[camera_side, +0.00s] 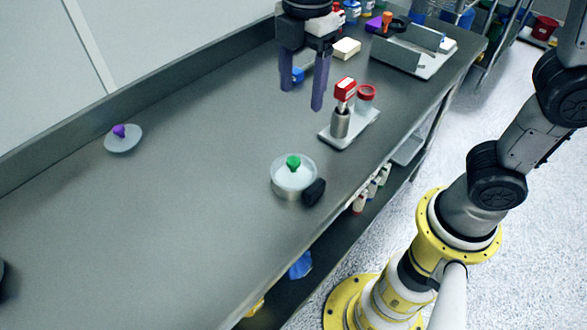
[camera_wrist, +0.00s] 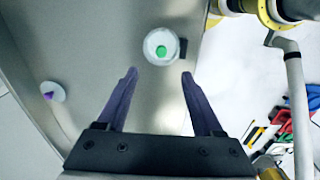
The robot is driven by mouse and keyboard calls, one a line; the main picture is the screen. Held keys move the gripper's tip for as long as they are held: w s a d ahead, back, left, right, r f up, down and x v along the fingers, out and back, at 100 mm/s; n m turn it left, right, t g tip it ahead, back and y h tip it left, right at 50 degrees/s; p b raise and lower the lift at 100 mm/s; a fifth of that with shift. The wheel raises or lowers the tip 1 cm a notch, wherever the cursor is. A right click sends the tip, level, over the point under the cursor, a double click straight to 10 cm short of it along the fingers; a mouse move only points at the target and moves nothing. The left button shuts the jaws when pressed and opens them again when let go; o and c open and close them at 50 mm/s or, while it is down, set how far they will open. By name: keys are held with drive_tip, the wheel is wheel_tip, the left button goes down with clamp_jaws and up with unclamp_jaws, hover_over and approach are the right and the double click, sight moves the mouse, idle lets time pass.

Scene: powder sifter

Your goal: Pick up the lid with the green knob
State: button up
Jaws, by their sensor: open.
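The lid (camera_side: 284,184) with the green knob (camera_side: 293,162) sits on a round metal container with a dark block-like handle (camera_side: 314,192), near the table's front edge. In the wrist view the green knob (camera_wrist: 161,51) and its pale lid (camera_wrist: 152,40) show beyond the fingertips, near the picture's top middle. My gripper (camera_side: 301,99) is open and empty. It is in the air, up and to the right of the lid in the side view, and apart from it. Its two purple fingers (camera_wrist: 160,73) are spread wide in the wrist view.
A second lid with a purple knob (camera_side: 119,131) lies on the table (camera_side: 200,210) at the left. A stand (camera_side: 360,125) with a red-topped piece and a red ring is to the right. Trays and small boxes crowd the back right. The table's middle is clear.

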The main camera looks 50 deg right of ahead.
drive_tip(key=a+f, duration=0.2)
hover_over(294, 160)
drive_tip(key=shift+n, duration=0.3)
drive_tip(key=f, duration=0.8)
drive_tip(key=shift+s+a, duration=0.15)
drive_tip(key=shift+s, duration=0.1)
drive_tip(key=shift+w+f, duration=0.15)
drive_tip(key=shift+f, duration=1.25)
drive_tip(key=shift+w+f, duration=0.1)
drive_tip(key=shift+f, duration=1.25)
clamp_jaws()
